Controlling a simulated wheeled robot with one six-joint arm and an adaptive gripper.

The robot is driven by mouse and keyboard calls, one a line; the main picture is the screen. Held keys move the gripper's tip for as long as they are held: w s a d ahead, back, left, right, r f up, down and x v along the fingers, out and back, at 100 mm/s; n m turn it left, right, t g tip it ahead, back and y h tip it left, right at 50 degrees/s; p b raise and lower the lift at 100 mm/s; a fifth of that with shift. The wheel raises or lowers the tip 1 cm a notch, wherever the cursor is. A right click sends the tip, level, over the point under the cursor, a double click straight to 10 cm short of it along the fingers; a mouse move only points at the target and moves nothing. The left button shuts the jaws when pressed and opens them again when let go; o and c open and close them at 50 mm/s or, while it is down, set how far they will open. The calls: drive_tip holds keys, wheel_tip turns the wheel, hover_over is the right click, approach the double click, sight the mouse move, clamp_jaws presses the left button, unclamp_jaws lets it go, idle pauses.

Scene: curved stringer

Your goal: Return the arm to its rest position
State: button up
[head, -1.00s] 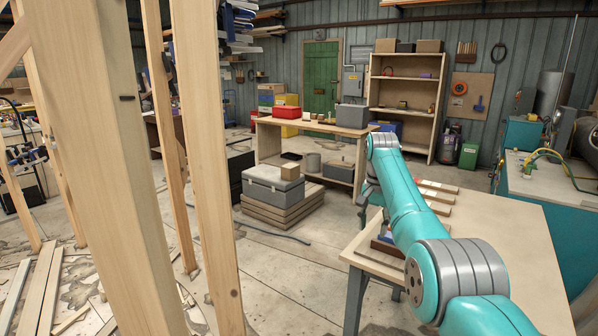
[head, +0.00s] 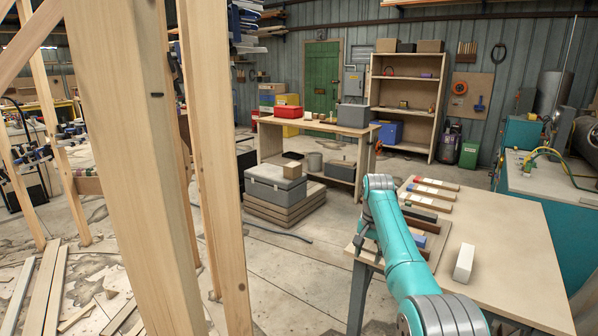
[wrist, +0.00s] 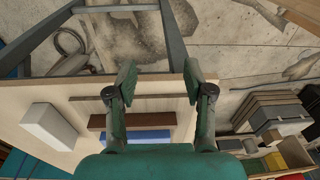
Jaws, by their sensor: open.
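My teal arm (head: 408,262) reaches over the left edge of the wooden work table (head: 515,240). My gripper (wrist: 160,77) is open, with two green fingers spread apart and nothing between them. In the head view it hangs partly hidden below the wrist joint. In the wrist view the fingertips lie over the table's edge, with concrete floor beyond. Close to the fingers are a dark brown strip (wrist: 130,121) and a blue block (wrist: 140,135), partly hidden by my gripper. A white block (head: 464,262) stands on the table right of the arm, apart from it.
Several wooden strips (head: 432,194) lie at the table's far side. Tall timber studs (head: 133,170) stand close on the left. A grey case (head: 275,181) sits on stacked boards on the floor, with a workbench (head: 313,127) behind. The floor between studs and table is mostly clear.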

drive_tip(key=s+f+n+t, duration=0.1)
drive_tip(key=s+f+t, duration=0.15)
drive_tip(key=f, duration=1.15)
drive_tip(key=s+f+n+t, duration=0.1)
drive_tip(key=s+f, duration=0.3)
drive_tip(key=f, duration=0.9)
drive_tip(key=s+a+f+n+t, duration=0.1)
drive_tip(key=s+f+t, duration=0.1)
drive_tip(key=s+f, duration=0.75)
drive_tip(key=s+f+t, duration=0.1)
drive_tip(key=s+f, duration=0.5)
drive_tip(key=s, duration=0.7)
drive_tip(key=s+r+n+t, duration=0.1)
drive_tip(key=s+r+t, duration=0.15)
drive_tip(key=s, duration=1.05)
drive_tip(key=s+r+n+t, duration=0.1)
drive_tip(key=s+r, duration=0.3)
drive_tip(key=s, duration=0.9)
drive_tip(key=s+r+n+t, duration=0.1)
drive_tip(key=s+r+t, duration=0.1)
drive_tip(key=s+r, duration=0.6)
drive_tip(key=s+a+r+t, duration=0.1)
drive_tip(key=s+r, duration=0.8)
drive_tip(key=r, duration=0.8)
drive_tip(key=shift+s+r+n+t, duration=0.25)
drive_tip(key=shift+r+n+t, duration=0.05)
drive_tip(key=shift+n+t, duration=0.1)
